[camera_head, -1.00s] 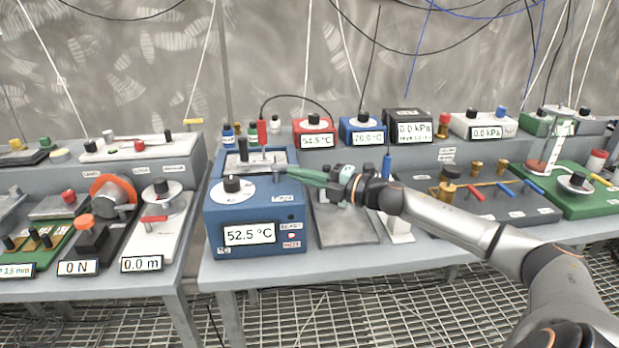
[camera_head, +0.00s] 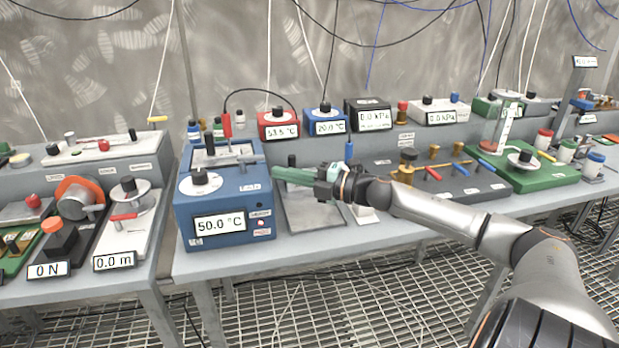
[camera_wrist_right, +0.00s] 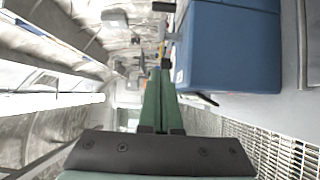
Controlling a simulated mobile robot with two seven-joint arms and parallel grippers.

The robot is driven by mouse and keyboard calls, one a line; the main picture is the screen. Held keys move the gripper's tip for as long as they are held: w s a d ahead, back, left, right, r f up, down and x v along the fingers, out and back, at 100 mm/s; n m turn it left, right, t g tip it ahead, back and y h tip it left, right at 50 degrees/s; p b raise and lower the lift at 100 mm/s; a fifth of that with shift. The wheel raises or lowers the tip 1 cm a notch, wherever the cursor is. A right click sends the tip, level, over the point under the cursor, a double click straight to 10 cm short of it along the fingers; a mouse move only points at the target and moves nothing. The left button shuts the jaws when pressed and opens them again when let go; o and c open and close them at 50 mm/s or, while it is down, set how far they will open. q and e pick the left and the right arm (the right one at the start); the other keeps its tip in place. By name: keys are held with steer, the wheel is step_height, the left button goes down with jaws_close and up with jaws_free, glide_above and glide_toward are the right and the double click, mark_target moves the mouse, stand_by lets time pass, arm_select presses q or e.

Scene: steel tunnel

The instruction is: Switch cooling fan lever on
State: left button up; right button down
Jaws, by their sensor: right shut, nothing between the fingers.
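The blue bath unit (camera_head: 225,225) stands at the left end of the middle bench, its display reading 50.0 °C. A small grey lever (camera_head: 243,164) stands on its top at the right, above a small label too blurred to read surely. I cannot tell its on or off position. My right gripper (camera_head: 276,173), with green fingers, is shut and empty just right of the unit, its tips apart from the lever. In the right wrist view the closed fingers (camera_wrist_right: 157,95) point ahead beside the blue unit (camera_wrist_right: 235,50). My left gripper is not in view.
A red probe (camera_head: 226,125) with a black cable stands at the unit's back. A grey plate device (camera_head: 313,212) lies under my right gripper. Red (camera_head: 278,126) and blue (camera_head: 325,121) meters stand on the shelf behind. A gap separates this bench from the left one.

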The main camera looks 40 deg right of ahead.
steer(key=shift+d+p+v, duration=0.2)
steer(key=shift+p+v, duration=0.2)
steer(key=shift+v, duration=0.95)
steer(key=shift+d+p+v, duration=0.2)
steer(key=shift+p+v, duration=0.2)
steer(key=shift+v, duration=0.9)
steer(key=shift+w, duration=0.15)
